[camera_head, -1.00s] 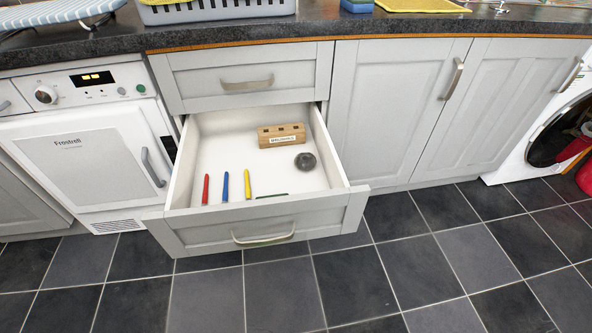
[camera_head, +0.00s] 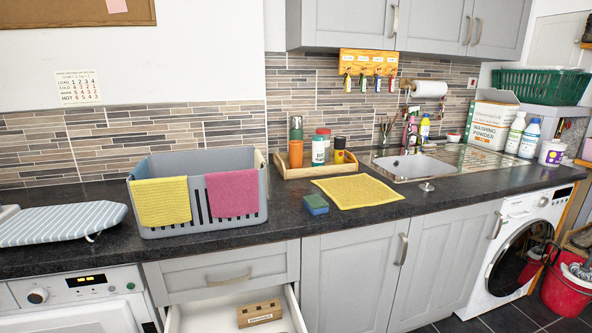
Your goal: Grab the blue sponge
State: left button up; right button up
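The blue sponge (camera_head: 316,206) lies on the dark countertop (camera_head: 281,250) near its front edge, in the middle of the head view. It is a small block, blue with a greenish top layer. It sits just left of a yellow cloth (camera_head: 358,192) and right of a grey laundry basket (camera_head: 230,216). Neither of my grippers is in view.
A wooden tray (camera_head: 280,170) with bottles stands behind the sponge, and a sink (camera_head: 412,167) lies to the right. A striped ironing board (camera_head: 60,223) is at the left. Below the counter, a drawer (camera_head: 287,316) stands open with a wooden block (camera_head: 259,313) in it.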

aim_at(316, 205)
jog(key=i+l+u, duration=0.1)
jog(key=l, duration=0.25)
jog(key=i+l, duration=0.3)
jog(key=i+l+u, duration=0.15)
jog(key=l, duration=0.25)
jog(key=i+l+u, duration=0.1)
jog(key=l, duration=0.25)
jog(key=i+l+u, duration=0.1)
jog(key=i+l, duration=0.15)
jog(key=l, duration=0.15)
jog(key=i+l, duration=0.15)
jog(key=l, duration=0.25)
jog(key=i+l+u, duration=0.15)
jog(key=l, duration=0.2)
jog(key=i+l+u, duration=0.1)
jog(key=l, duration=0.35)
